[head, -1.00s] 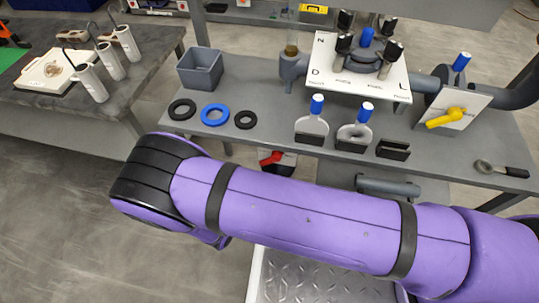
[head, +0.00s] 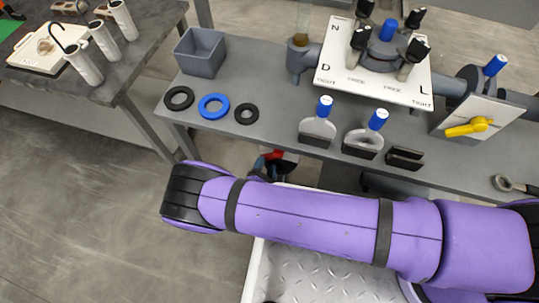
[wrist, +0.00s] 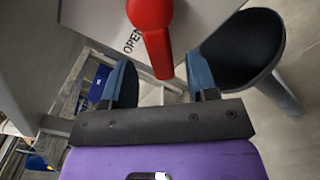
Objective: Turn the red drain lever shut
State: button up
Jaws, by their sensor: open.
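The red drain lever (wrist: 153,35) is large in the wrist view. Its round hub is at the top, and its handle points down toward my gripper, beside the word OPEN on a pale plate (wrist: 100,18). My gripper (wrist: 161,80) is open, with one blue-grey finger on each side of the handle's end. The handle end lies between the fingers in the picture; I cannot tell whether either touches it. In the head view only a small part of the red lever (head: 273,155) shows below the bench edge, with dark parts beside it.
A dark rounded hollow thing (wrist: 240,45) stands close to the right finger. The grey bench (head: 262,75) carries a square bin (head: 200,55), rings, blue-handled pieces (head: 319,125) and a yellow lever (head: 468,128). A pale treadplate surface (head: 310,272) lies below my arm.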

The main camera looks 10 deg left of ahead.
aim_at(269, 159)
jog(key=shift+w+d, duration=0.2)
jog(key=shift+w, duration=1.9)
grip_shut()
